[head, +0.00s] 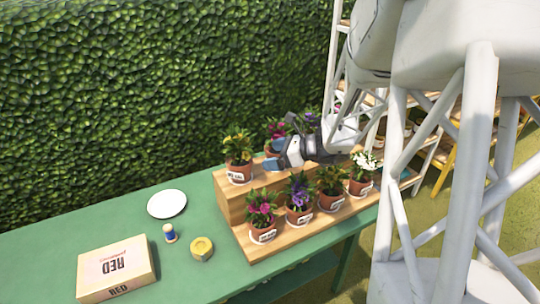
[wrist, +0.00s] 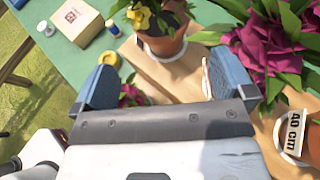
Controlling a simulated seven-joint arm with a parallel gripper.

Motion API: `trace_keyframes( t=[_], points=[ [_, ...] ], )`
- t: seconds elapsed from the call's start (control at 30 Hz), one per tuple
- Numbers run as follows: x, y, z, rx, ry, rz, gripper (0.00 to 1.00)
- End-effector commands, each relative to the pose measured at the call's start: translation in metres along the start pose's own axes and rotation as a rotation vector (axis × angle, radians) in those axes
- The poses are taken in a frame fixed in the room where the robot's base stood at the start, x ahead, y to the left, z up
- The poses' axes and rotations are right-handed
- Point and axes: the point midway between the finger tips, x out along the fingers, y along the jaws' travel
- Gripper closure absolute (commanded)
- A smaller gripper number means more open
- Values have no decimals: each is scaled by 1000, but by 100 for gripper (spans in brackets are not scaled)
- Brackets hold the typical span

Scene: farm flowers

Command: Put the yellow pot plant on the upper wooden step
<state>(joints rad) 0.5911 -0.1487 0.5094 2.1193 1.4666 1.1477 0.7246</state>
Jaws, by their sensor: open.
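The yellow pot plant (head: 238,148), in a terracotta pot with a white label, stands upright at the left end of the upper wooden step (head: 224,186). In the wrist view the yellow pot plant (wrist: 158,38) is beyond the fingertips, in line with the gap between them. My gripper (head: 280,150) is above the stand, to the right of that plant. In the wrist view my gripper (wrist: 162,78) has its blue fingers wide apart with nothing held between them.
On the lower step stand a pink plant (head: 262,213), a purple plant (head: 299,192), an orange-flowered plant (head: 331,184) and a white plant (head: 363,170). A magenta plant (wrist: 265,50) is close to my right finger. A plate (head: 167,204), blue spool (head: 169,234), yellow tape (head: 202,248) and box (head: 117,268) lie left.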

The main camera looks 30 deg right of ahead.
Motion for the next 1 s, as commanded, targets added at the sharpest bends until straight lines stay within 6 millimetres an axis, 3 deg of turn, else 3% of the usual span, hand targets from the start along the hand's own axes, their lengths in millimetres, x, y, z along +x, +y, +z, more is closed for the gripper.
trace_keyframes(
  t=[0.7, 0.87, 1.0],
  points=[
    [0, 3, 2, -13, 6, 8, 0],
    [4, 21, 12, -87, 39, 52, 0],
    [9, 54, 27, -231, 100, 136, 0]
  ],
)
